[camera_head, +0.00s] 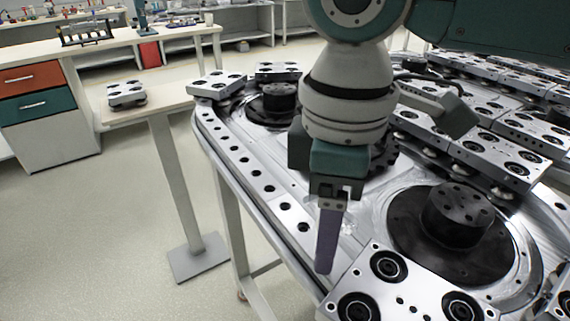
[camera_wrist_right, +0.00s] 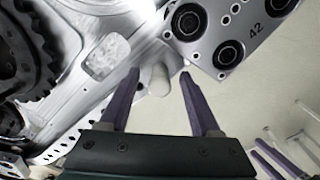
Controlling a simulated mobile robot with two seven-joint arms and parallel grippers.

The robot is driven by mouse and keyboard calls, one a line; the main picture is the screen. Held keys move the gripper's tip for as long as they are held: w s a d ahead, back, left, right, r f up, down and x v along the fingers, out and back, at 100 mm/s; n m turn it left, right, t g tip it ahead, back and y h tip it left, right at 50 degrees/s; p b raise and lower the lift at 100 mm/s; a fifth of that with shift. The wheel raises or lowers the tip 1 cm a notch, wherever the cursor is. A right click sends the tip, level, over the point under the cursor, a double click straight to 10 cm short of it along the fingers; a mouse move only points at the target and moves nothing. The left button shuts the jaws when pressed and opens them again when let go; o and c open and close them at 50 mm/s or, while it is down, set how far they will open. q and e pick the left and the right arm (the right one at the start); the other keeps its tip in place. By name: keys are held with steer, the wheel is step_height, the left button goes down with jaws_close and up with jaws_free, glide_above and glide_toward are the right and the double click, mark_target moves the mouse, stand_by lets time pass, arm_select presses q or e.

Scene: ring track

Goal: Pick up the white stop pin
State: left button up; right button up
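The white stop pin (camera_wrist_right: 159,80) shows in the right wrist view as a small pale cylinder at the edge of the metal track. My right gripper (camera_wrist_right: 159,74) is open, with one purple finger on each side of the pin and a visible gap to both. In the head view the right gripper (camera_head: 325,268) points down over the track's near rim; its fingers overlap there, and I cannot clearly make out the pin.
A metal carrier plate (camera_head: 415,290) with black rings lies close to the right gripper. A black hub (camera_head: 457,215) stands to the right. A small side table (camera_head: 150,112) holds another carrier (camera_head: 126,93). Open floor lies left of the track.

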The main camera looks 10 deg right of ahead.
jaws_close()
stand_by(0.3)
stand_by(0.3)
